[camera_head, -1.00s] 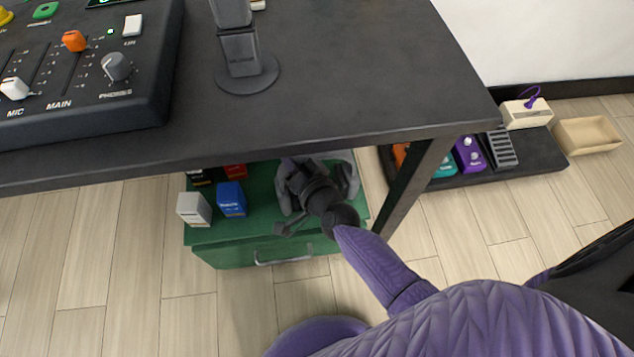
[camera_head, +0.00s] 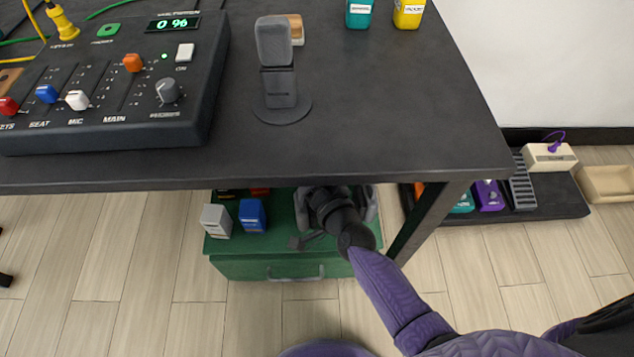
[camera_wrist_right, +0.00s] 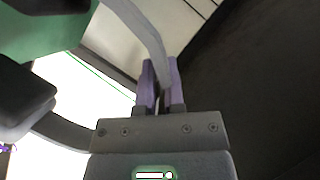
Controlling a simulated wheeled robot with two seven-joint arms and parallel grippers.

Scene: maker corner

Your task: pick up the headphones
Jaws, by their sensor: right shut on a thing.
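The grey headphones (camera_head: 371,203) are at the top of the green drawer unit under the desk, mostly hidden behind my right wrist in the head view. In the right wrist view their curved grey headband (camera_wrist_right: 140,27) passes between the purple fingers of my right gripper (camera_wrist_right: 160,70), which is shut on it. A dark ear cushion (camera_wrist_right: 25,95) shows at the left of that view. In the head view my right gripper (camera_head: 318,207) reaches in under the desk edge, its fingertips not clear. My left gripper is not in view.
The dark desk (camera_head: 400,120) overhangs the green drawer unit (camera_head: 240,267). A desk leg (camera_head: 428,222) stands close right of my forearm. White (camera_head: 216,220) and blue (camera_head: 252,215) boxes sit left of the headphones. A pedal board (camera_head: 540,207) lies on the floor at right.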

